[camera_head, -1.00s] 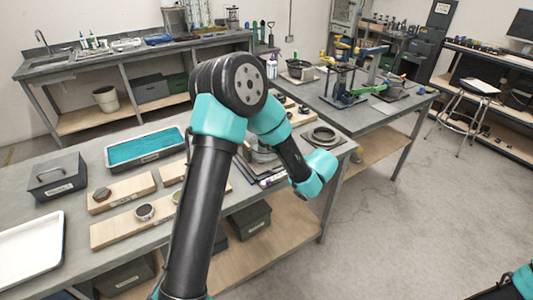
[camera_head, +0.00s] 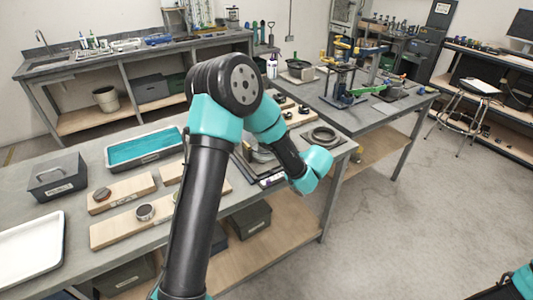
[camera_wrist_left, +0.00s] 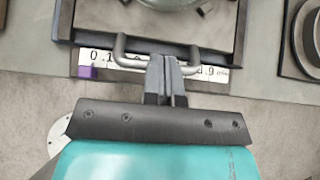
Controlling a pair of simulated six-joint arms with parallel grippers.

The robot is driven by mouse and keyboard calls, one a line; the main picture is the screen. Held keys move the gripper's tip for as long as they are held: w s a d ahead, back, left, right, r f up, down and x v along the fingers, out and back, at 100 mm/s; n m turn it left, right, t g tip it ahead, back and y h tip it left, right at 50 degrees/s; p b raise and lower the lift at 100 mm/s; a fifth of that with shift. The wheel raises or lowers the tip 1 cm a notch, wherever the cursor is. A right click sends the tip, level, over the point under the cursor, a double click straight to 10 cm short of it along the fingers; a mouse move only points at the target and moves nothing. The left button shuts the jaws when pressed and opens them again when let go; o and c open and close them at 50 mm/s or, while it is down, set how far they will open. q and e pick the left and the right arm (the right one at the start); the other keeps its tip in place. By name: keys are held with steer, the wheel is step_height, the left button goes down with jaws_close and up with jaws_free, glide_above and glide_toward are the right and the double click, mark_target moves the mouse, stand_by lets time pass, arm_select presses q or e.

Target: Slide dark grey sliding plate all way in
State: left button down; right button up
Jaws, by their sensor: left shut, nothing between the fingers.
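In the left wrist view, the dark grey sliding plate (camera_wrist_left: 150,22) lies at the top, with a round metal part on it. A grey U-shaped handle (camera_wrist_left: 122,55) sticks out from its front edge. My left gripper (camera_wrist_left: 167,62) is shut and empty, its fingertips against or over the handle's crossbar; I cannot tell if they touch it. A white scale strip (camera_wrist_left: 101,58) with numbers runs along the front, with a purple marker (camera_wrist_left: 88,72) near its low end. In the head view my left arm hides much of the plate. My right gripper is out of view.
The device stands at the front edge of a grey workbench (camera_head: 85,238). A dark ring on a base (camera_head: 322,137) is to its right, and wooden boards (camera_head: 115,230) lie to its left. Open floor is in front of the bench.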

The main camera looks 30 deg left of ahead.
arm_select(q)
steer(key=shift+w+a, duration=1.2)
steer(key=shift+a, duration=1.35)
steer(key=shift+w+a, duration=1.2)
steer(key=shift+a, duration=1.35)
steer(key=shift+w+a, duration=1.2)
steer(key=shift+a, duration=1.35)
steer(key=shift+d+f+v, duration=0.15)
steer(key=shift+f+v, duration=0.05)
steer(key=shift+v, duration=0.9)
steer(key=shift+d+f+v, duration=0.2)
steer(key=shift+v, duration=0.9)
steer(key=shift+d+f+v, duration=0.15)
steer(key=shift+f+v, duration=0.1)
steer(key=shift+v, duration=0.9)
steer(key=shift+s, duration=0.15)
